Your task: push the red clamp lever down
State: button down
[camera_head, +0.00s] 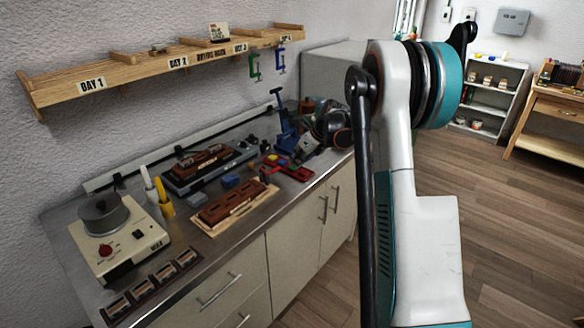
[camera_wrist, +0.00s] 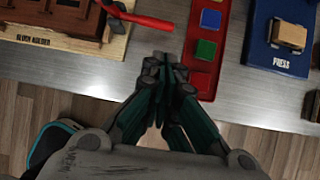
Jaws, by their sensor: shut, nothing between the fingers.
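The red clamp lever (camera_wrist: 138,16) shows at the top of the wrist view. It reaches over the right corner of a wooden holder board (camera_wrist: 108,44) and ends near the middle of the picture. My gripper (camera_wrist: 162,62) is shut and empty. Its fingertips are just below the lever's free end in the picture, and I see a small gap between them. I cannot tell their height difference. In the head view my gripper (camera_head: 304,150) is over the right part of the counter, and the lever is too small to make out surely.
A red tray (camera_wrist: 203,82) with coloured blocks lies close right of my fingertips. A blue press base (camera_wrist: 265,58) stands farther right. The steel counter (camera_wrist: 100,75) is bare along its front edge. A wooden shelf (camera_head: 130,75) hangs on the wall behind.

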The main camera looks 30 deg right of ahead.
jog(key=b+x, duration=0.2)
jog(key=x, duration=0.7)
jog(key=shift+b, duration=0.35)
jog(key=shift+d, duration=0.1)
jog(key=shift+r+h, duration=0.3)
jog(key=shift+h, duration=0.1)
